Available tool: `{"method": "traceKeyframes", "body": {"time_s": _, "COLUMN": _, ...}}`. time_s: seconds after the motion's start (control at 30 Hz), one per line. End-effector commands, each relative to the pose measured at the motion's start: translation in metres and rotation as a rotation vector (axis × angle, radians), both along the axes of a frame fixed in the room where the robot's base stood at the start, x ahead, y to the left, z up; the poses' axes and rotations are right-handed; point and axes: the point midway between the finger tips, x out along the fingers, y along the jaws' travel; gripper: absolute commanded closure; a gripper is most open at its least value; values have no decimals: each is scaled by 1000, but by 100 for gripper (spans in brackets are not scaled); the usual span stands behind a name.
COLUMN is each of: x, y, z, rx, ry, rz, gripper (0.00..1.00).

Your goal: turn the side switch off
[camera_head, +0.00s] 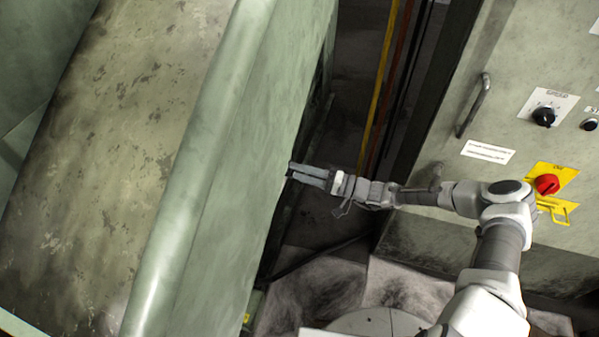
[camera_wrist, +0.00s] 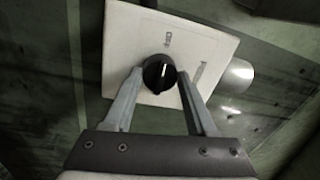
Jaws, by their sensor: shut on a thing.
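The side switch (camera_wrist: 154,74) is a round black knob on a white label plate (camera_wrist: 125,40) in the wrist view. In the head view my gripper (camera_head: 308,174) reaches left to the edge of the green machine housing (camera_head: 220,180). The switch and its plate are hidden from the head view.
A cabinet on the right carries a red rotary switch (camera_head: 547,184) on a yellow plate, a black knob (camera_head: 543,116) and a metal handle (camera_head: 474,105). My arm spans the gap between cabinet and housing. Yellow and red lines (camera_head: 378,85) run in the gap behind it.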

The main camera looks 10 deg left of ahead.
Motion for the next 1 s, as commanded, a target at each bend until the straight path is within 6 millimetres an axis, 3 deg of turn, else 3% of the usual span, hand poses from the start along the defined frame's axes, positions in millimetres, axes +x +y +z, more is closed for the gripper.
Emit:
{"method": "traceKeyframes", "body": {"time_s": 0.4, "x": 0, "y": 0, "z": 0, "rx": -3, "ry": -10, "rz": 0, "gripper": 99}}
{"method": "traceKeyframes", "body": {"time_s": 0.43, "x": 0, "y": 0, "z": 0, "rx": -3, "ry": -10, "rz": 0, "gripper": 40}}
{"method": "traceKeyframes", "body": {"time_s": 0.57, "x": 0, "y": 0, "z": 0, "rx": -2, "ry": -9, "rz": 0, "gripper": 16}}
{"method": "traceKeyframes", "body": {"time_s": 0.87, "x": 0, "y": -1, "z": 0, "rx": -1, "ry": -8, "rz": -1, "gripper": 13}}
{"method": "traceKeyframes", "body": {"time_s": 1.0, "x": -1, "y": -10, "z": 0, "rx": -2, "ry": -8, "rz": -2, "gripper": 13}}
